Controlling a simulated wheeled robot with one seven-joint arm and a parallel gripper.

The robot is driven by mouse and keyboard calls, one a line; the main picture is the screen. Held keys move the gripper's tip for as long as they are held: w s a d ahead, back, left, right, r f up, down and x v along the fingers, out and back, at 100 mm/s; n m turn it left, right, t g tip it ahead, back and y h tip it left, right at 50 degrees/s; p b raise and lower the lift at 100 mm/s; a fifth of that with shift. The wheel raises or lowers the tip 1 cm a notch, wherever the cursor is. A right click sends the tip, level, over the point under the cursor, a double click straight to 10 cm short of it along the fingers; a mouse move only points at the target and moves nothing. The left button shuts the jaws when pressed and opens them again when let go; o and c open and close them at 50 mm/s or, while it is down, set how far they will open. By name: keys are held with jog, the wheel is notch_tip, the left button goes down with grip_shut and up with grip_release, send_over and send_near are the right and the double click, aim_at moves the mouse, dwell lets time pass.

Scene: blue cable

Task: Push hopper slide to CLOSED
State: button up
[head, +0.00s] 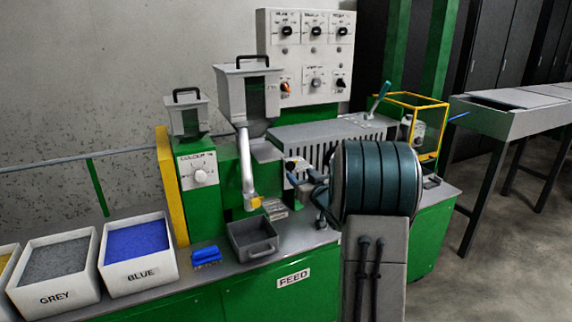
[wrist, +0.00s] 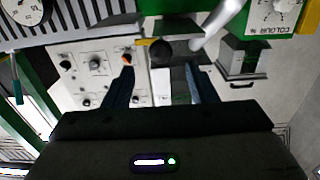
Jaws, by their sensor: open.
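The large grey hopper (head: 248,95) stands on the green machine, with a black handle on top and a pale tube (head: 246,165) running down from it. In the wrist view, which is upside down, the hopper (wrist: 174,85) shows beyond and between my fingers. A small yellow piece (wrist: 145,42) sticks out beside its dark neck; it may be the slide, but I cannot read its position or any CLOSED mark. My gripper (wrist: 160,80) is open and empty, its two dark fingers apart.
A smaller hopper (head: 187,115) stands left above the COLOUR dial (head: 200,176). A control panel (head: 305,55) rises behind. A dark tray (head: 252,238) and a blue item (head: 206,255) lie on the bench. The BLUE bin (head: 137,243) and GREY bin (head: 55,273) are at left.

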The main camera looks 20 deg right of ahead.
aim_at(291, 167)
jog(key=w, duration=0.9)
jog(key=shift+w+a+p, duration=0.2)
jog(key=shift+w+p, duration=0.1)
jog(key=shift+p, duration=0.05)
